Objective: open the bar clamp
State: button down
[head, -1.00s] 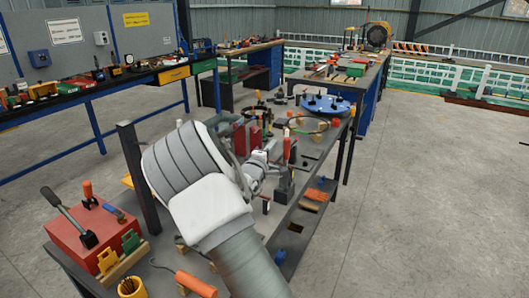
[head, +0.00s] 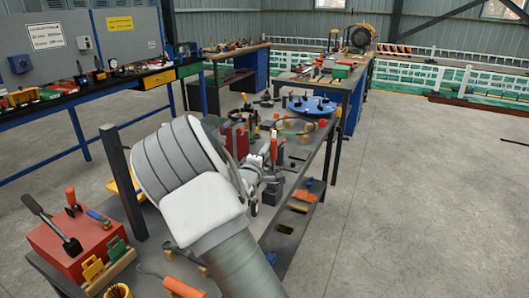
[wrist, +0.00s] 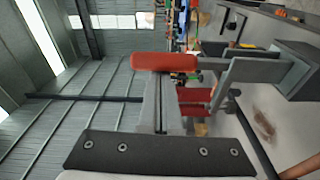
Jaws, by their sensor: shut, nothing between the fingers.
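The bar clamp shows in the head view with an upright red handle (head: 273,149) above a dark grey block (head: 272,191) on the bench. In the wrist view, turned on its side, its red handle (wrist: 165,62) lies across the picture just beyond my fingertips, with grey arms (wrist: 255,70) running right to the dark block (wrist: 295,70). My gripper (wrist: 162,80) is shut with nothing held. Its fingers point at the handle; I cannot tell whether they touch it. In the head view my arm partly hides the gripper, close left of the clamp.
The bench (head: 300,178) carries a blue round plate (head: 312,105) behind the clamp and a red box (head: 75,240) with tools at front left. A dark post (head: 123,180) stands left of my arm. Open floor (head: 420,210) lies to the right.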

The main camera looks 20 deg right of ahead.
jog(key=shift+s+d+m+b, duration=0.2)
jog(key=shift+d+m+b, duration=0.1)
jog(key=shift+m, duration=0.1)
jog(key=shift+s+d+f+m+b, duration=0.15)
jog(key=shift+s+d+m+b, duration=0.6)
jog(key=shift+m+b, duration=0.5)
jog(key=s+d+f+m+h+b, duration=0.1)
jog(key=s+d+f+m+b, duration=0.3)
jog(key=m+b, duration=0.5)
jog(key=shift+s+d+h+b, duration=0.3)
jog(key=shift+s+h+b, duration=0.05)
jog(key=shift+s+h, duration=0.05)
jog(key=shift+f, duration=0.15)
jog(key=p+v, duration=0.3)
jog(key=v, duration=1.4)
jog(key=shift+s+a, duration=0.2)
